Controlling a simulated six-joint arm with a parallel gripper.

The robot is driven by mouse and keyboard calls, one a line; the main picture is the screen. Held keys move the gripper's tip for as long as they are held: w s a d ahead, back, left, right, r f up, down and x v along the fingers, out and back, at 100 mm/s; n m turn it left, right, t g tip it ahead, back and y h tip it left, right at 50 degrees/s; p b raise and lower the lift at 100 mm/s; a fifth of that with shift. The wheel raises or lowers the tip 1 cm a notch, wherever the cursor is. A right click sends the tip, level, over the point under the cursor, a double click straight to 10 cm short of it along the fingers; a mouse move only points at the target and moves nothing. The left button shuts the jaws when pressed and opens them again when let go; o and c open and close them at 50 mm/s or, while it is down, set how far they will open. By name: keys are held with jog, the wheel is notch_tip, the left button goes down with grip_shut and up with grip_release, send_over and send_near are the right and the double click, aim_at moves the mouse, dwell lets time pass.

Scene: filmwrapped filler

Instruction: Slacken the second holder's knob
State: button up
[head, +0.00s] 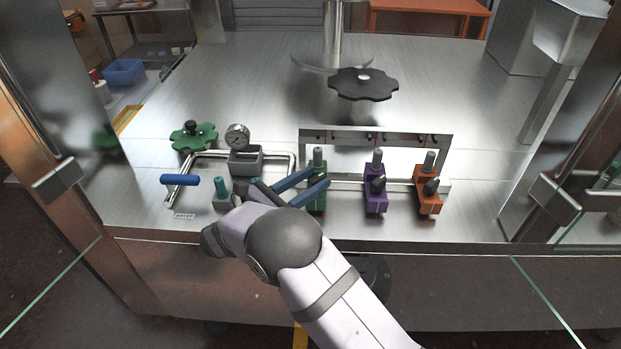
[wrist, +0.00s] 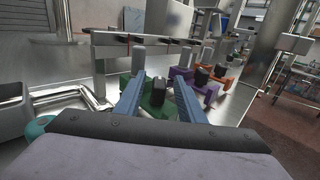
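Three holders stand in a row at the front of the steel worktop: green (head: 317,203), purple (head: 376,203) and orange (head: 428,206). The purple one, second in the row, has a dark knob (head: 378,185) facing front and a grey post above it; its knob also shows in the wrist view (wrist: 201,77). My gripper (head: 320,179) is open, its two blue fingers pointing at the green holder. In the wrist view the green holder's black knob (wrist: 158,91) appears between the fingers, with gaps on both sides. The purple holder is to the right of my fingers.
A metal frame (head: 375,133) stands behind the holders. On the left are a pipe loop with a blue handle (head: 180,180), a pressure gauge (head: 237,136), a green handwheel (head: 193,136) and a teal knob (head: 221,187). A large black handwheel (head: 363,85) stands farther back.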

grip_shut()
jog(key=shift+n+t+y, duration=0.4)
jog(key=shift+y, duration=0.1)
jog(key=shift+s+d+n+t+y, duration=0.2)
jog(key=shift+n+t+y, duration=0.5)
jog(key=shift+n+y, duration=0.25)
jog(key=n+y, duration=0.1)
jog(key=n+t+y+b, duration=0.1)
jog(key=y, duration=0.1)
jog(key=n+t+y, duration=0.1)
jog(key=y, duration=0.1)
jog(key=shift+s+d+f+b, duration=0.1)
jog(key=shift+d+f+b, duration=0.05)
jog(key=shift+d+b, duration=0.2)
jog(key=n+y+b, duration=0.2)
jog(key=y, duration=0.1)
jog(key=n+t+y+b, duration=0.1)
jog(key=y, duration=0.1)
jog(key=shift+d+n, duration=0.25)
jog(key=shift+d, duration=0.05)
jog(key=shift+n+y+b, duration=0.7)
jog(key=shift+y+b, duration=0.05)
jog(key=shift+y, duration=0.5)
jog(key=shift+r, duration=0.25)
